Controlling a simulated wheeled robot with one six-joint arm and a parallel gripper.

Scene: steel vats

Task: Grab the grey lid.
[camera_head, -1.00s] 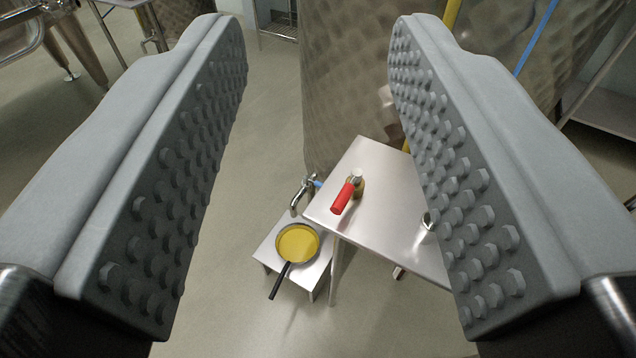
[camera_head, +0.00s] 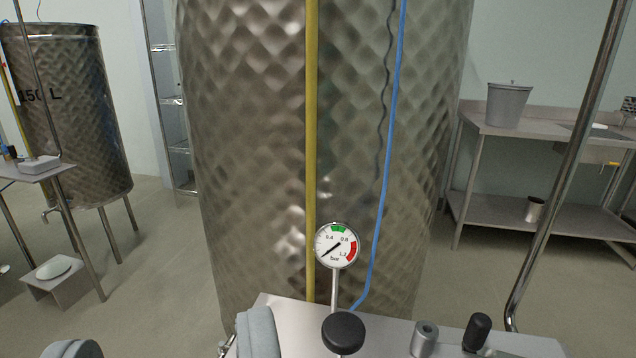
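A grey bucket (camera_head: 506,106) stands on a steel table at the back right. My gripper (camera_head: 165,343) shows only as two grey fingertips at the bottom left edge. The fingers are wide apart with nothing visible between them. The gripper is far from the lid, to the left of it and much nearer to me.
A large dimpled vat (camera_head: 250,150) fills the middle. Before it is a small steel table (camera_head: 390,330) with a pressure gauge (camera_head: 337,246) and a black knob (camera_head: 343,333). A slanted steel pipe (camera_head: 570,170) rises at right. Another vat (camera_head: 75,120) stands at left.

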